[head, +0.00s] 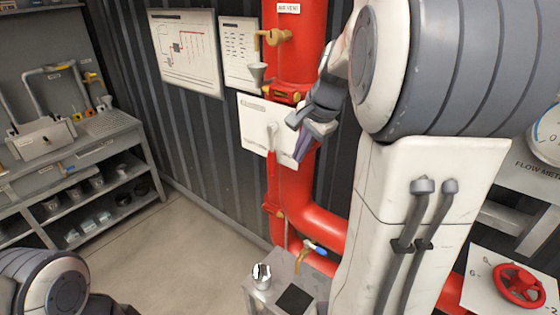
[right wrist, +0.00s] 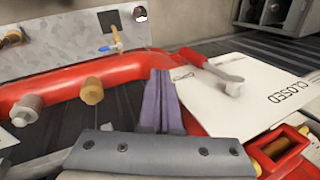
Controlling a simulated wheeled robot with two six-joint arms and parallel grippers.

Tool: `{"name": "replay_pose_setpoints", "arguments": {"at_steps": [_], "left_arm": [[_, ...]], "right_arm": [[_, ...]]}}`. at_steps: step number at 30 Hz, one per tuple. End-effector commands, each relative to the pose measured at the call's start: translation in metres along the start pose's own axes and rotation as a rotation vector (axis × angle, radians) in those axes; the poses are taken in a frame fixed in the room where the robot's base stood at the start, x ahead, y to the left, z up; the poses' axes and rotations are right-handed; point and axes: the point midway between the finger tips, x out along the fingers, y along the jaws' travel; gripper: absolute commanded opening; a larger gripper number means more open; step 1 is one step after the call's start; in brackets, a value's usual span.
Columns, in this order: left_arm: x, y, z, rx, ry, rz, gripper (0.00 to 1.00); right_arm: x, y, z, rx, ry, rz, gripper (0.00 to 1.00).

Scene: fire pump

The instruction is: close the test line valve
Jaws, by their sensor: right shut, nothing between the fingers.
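A lever valve with a red handle (head: 271,163) and a silver hub is mounted on a white plate (head: 251,107) in front of the red riser pipe. Its handle hangs down in the head view. The red lever handle (right wrist: 192,56) also shows in the right wrist view, on the white plate (right wrist: 262,92), where "CLOSED" is printed. Which valve is the test line valve I cannot read. My right gripper (head: 301,153) is shut and empty, just right of the lever and apart from it. Its purple fingers (right wrist: 159,100) show together in the wrist view. My left gripper is out of view.
A red handwheel (head: 518,284) sits on a white plate at lower right. A small stand (head: 262,299) with a metal cup (head: 262,276) and a blue-handled tap (head: 314,248) stands below. A workbench (head: 100,138) is at left. The floor between is clear.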

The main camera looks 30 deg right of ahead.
Motion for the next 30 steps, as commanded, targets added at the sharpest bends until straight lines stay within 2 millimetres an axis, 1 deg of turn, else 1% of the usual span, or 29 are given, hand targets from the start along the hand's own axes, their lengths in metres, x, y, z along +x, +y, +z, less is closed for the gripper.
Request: {"name": "replay_pose_setpoints", "arguments": {"at_steps": [1,6,10,11,12,15,18,22,30], "left_arm": [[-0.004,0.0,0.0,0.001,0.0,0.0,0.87],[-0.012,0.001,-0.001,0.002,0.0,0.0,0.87],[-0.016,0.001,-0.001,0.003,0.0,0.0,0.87],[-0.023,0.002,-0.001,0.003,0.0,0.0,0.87],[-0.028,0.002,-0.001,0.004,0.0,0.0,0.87],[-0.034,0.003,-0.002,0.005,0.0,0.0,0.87],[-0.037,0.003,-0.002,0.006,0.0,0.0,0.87],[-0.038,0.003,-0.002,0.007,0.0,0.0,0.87],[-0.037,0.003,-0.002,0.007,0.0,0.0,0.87]], "right_arm": [[0.01,0.0,0.001,0.0,-0.007,0.005,0.0],[0.048,0.0,0.002,0.0,-0.006,0.006,0.0],[0.073,0.001,0.001,0.0,-0.004,0.005,0.0],[0.071,-0.009,0.001,-0.003,-0.003,0.003,0.0],[0.072,-0.016,0.001,-0.003,-0.002,0.002,0.0],[0.078,-0.027,0.001,-0.003,-0.002,0.003,0.0],[0.082,-0.034,0.0,-0.001,0.0,0.001,0.0],[0.085,-0.037,0.001,-0.001,0.0,0.001,0.0],[0.086,-0.037,0.0,0.0,0.001,0.001,0.0]]}}
